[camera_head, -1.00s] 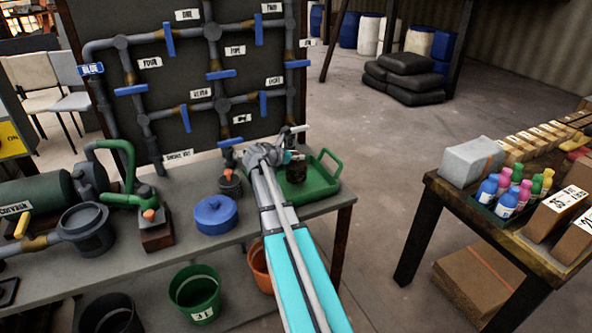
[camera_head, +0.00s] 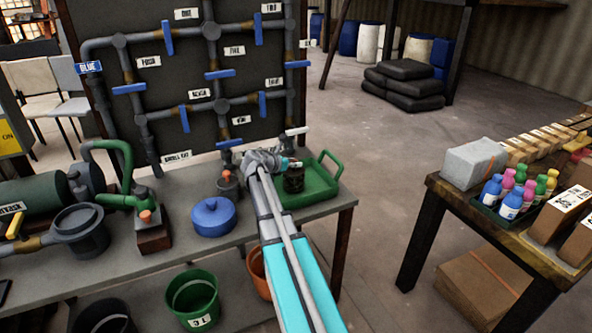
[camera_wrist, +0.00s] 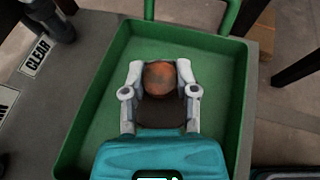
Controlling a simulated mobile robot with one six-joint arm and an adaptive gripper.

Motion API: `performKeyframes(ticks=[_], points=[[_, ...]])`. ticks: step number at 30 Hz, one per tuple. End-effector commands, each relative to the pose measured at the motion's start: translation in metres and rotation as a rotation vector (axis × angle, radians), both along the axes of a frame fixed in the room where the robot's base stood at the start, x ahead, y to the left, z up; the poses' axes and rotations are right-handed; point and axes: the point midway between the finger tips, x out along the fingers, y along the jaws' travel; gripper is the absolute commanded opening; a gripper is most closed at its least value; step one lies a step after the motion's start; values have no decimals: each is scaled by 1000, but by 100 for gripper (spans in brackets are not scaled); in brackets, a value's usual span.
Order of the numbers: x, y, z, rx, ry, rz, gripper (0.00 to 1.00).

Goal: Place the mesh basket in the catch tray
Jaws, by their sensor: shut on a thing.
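The green catch tray (camera_head: 318,184) with raised handles sits at the right end of the grey workbench. In the wrist view the tray (camera_wrist: 82,130) fills most of the picture. The mesh basket (camera_head: 294,179) is a small dark cylinder; from above it shows a round brown-orange top (camera_wrist: 160,78) and a dark lower part. My gripper (camera_wrist: 160,84) is shut on it, one finger on each side. The basket is within the tray's outline. I cannot tell whether its bottom touches the tray floor. My gripper also shows in the head view (camera_head: 285,163).
A blue lidded pot (camera_head: 214,217) and a small orange-topped valve (camera_head: 228,184) stand left of the tray. The pipe board (camera_head: 200,90) rises behind. A green bucket (camera_head: 192,298) is below. A second table (camera_head: 470,214) with bottles and boxes stands at right.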

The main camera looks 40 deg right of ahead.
Motion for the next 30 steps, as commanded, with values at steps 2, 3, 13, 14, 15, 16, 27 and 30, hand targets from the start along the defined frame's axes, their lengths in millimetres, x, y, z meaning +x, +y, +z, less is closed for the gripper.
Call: performKeyframes(ticks=[2, 3, 13, 14, 15, 16, 27, 30], points=[[0, 0, -10, 0, 0, 0, 0], [0, 0, -12, 0, 0, 0, 0], [0, 0, -14, 0, 0, 0, 0], [0, 0, -13, 0, 0, 0, 0], [0, 0, -13, 0, 0, 1, 0], [0, 0, -13, 0, 0, 1, 0], [0, 0, -16, 0, 0, 1, 72], [0, 0, -16, 0, 0, 1, 72]])
